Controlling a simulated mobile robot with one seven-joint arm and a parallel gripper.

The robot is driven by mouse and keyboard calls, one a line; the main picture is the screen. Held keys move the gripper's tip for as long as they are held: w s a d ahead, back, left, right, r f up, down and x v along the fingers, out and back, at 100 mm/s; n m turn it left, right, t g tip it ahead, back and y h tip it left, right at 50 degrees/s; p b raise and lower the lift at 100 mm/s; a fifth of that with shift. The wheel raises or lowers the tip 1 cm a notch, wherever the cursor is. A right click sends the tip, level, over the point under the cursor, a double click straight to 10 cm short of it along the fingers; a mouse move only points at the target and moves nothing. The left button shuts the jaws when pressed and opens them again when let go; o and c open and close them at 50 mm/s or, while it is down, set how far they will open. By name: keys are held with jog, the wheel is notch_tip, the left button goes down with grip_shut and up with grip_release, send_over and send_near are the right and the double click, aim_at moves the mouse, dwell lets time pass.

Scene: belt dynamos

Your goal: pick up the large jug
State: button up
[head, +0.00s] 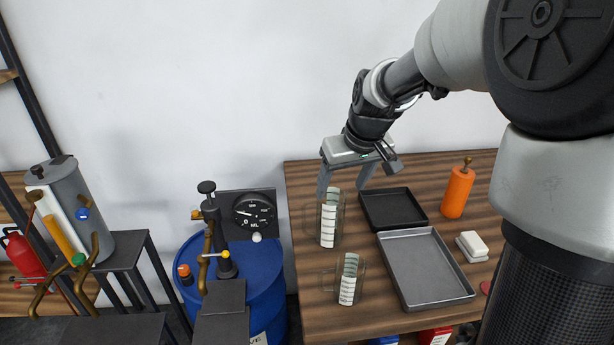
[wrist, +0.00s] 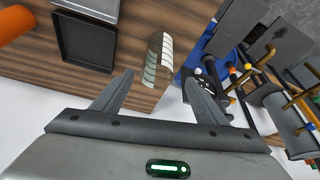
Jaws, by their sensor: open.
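The large jug (head: 328,222) is a clear, upright jug with a white marked scale strip, on the wooden table near its left edge. A smaller clear jug (head: 348,282) with a similar strip stands nearer the front. My gripper (head: 344,190) is open and empty, with its fingers pointing down above and around the top area of the large jug. The wrist view also shows a jug's scale strip (wrist: 157,60) just beyond and between my open fingertips (wrist: 158,75). I cannot tell whether the fingers touch the jug.
A black tray (head: 393,226) and a grey metal tray (head: 468,297) lie right of the jugs. An orange bottle (head: 457,192) and a white block (head: 472,245) stand further right. A blue barrel (head: 270,305) with a pump and gauge (head: 254,214) is left of the table.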

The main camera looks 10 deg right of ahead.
aim_at(335, 203)
jog(key=b+x, duration=0.1)
jog(key=x, duration=1)
jog(key=shift+x, duration=2.75)
jog(key=shift+w+d, duration=0.15)
jog(key=shift+d, duration=0.05)
jog(key=c, duration=1.1)
